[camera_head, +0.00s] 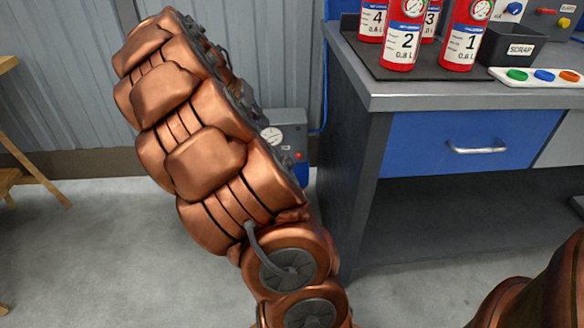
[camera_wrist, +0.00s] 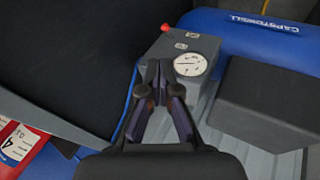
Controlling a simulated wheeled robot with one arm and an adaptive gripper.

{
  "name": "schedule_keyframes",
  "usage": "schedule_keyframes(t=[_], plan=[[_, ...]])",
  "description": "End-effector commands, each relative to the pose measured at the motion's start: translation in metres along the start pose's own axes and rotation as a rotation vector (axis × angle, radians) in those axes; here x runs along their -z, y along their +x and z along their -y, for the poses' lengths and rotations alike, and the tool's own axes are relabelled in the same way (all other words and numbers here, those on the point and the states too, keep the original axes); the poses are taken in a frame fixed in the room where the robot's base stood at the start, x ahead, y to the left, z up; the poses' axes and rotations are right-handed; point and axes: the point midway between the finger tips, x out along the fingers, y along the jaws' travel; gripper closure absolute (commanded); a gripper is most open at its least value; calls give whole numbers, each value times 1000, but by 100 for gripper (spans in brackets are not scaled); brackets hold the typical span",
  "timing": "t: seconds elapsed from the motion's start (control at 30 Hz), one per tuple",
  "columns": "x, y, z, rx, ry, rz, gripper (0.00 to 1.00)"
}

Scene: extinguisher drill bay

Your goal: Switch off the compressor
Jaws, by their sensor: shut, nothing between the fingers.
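The compressor shows in the wrist view as a blue tank (camera_wrist: 235,22) with a grey control box (camera_wrist: 205,45) beside it. The box carries a round white gauge (camera_wrist: 190,64), small labels and a red button (camera_wrist: 165,27) at its upper left edge. In the head view the grey box (camera_head: 291,128) stands by the wall, partly hidden behind my arm, with its red button (camera_head: 299,156) showing. My gripper (camera_wrist: 158,68) is shut and empty. In the wrist view its fingertips appear over the near edge of the box, below the red button; whether they touch it I cannot tell.
A dark block (camera_wrist: 268,100) sits right of the gripper. A workbench (camera_head: 450,95) with several red extinguishers, a scrap bin (camera_head: 512,45) and a button strip (camera_head: 543,77) stands at right. A blue hose (camera_head: 325,75) runs along its left side. Open floor lies at left.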

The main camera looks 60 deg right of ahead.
Motion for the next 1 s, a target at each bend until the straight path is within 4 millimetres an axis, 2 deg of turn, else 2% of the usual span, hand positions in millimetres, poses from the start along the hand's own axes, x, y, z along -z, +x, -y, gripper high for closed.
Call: schedule_keyframes(t=[0.03,0.2,0.4,0.77,0.87,1.0], plan=[[4,23,9,-10,11,-4,100],[18,49,17,-31,35,-14,100],[24,55,19,-37,42,-19,100],[23,58,19,-37,42,-17,100],[22,67,19,-38,42,-15,100],[22,89,18,-38,42,-14,100]])
